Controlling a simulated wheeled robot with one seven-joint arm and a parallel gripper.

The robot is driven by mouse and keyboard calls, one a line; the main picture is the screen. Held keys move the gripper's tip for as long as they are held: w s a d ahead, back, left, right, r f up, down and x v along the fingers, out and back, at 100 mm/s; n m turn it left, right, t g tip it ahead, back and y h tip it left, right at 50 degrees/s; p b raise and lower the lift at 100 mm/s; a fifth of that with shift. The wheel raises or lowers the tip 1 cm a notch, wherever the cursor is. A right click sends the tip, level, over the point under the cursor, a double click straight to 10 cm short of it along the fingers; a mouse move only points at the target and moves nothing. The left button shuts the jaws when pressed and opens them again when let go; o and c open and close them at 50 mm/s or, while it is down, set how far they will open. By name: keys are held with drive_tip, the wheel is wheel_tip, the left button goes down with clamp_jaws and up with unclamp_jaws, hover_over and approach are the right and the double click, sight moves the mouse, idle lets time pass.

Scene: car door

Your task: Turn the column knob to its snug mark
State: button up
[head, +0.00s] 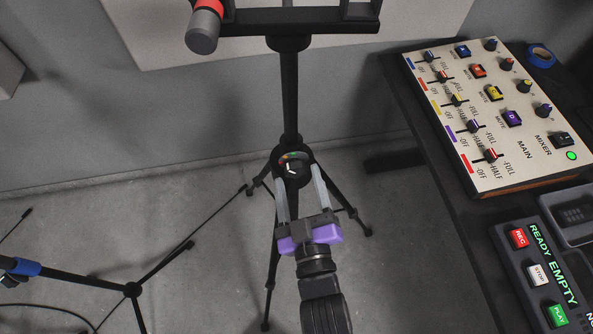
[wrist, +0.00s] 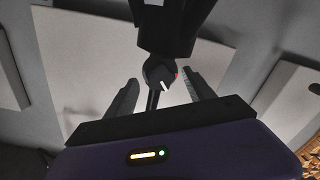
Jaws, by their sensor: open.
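The column knob (head: 293,171) is a black knob low on the black stand column (head: 290,95), above the spread tripod legs. A dial with small coloured marks, green and orange among them, sits behind it. In the wrist view the knob (wrist: 158,72) shows a white pointer line, with a small red mark at its right edge. My gripper (head: 299,178) is open, its two grey fingers pointing at the knob from the near side. In the wrist view the fingers (wrist: 160,88) lie left and right of the knob with gaps visible. I cannot make out which mark is the snug one.
A mixer panel (head: 490,120) and a recorder with lit buttons (head: 545,265) stand on a dark table at the right. A bar with a red-and-grey cylinder (head: 205,25) tops the column. Another stand's legs (head: 130,290) are at lower left. Grey floor lies between.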

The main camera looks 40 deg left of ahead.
drive_tip(key=v, duration=0.4)
drive_tip(key=shift+s+d, duration=0.25)
idle(0.3)
drive_tip(key=s+d+r+m+t+h, duration=0.2)
drive_tip(key=s+d+m, duration=0.15)
drive_tip(key=d, duration=0.65)
drive_tip(key=s+d+r+m+t+h, duration=0.2)
drive_tip(key=d+m, duration=0.2)
drive_tip(key=d, duration=0.6)
drive_tip(key=s+d+m+h, duration=0.7)
drive_tip(key=s+d+h, duration=0.2)
drive_tip(key=d, duration=0.6)
drive_tip(key=shift+s+f+g+h, duration=0.3)
drive_tip(key=shift+s+g+h, duration=0.1)
drive_tip(key=shift+s, duration=0.45)
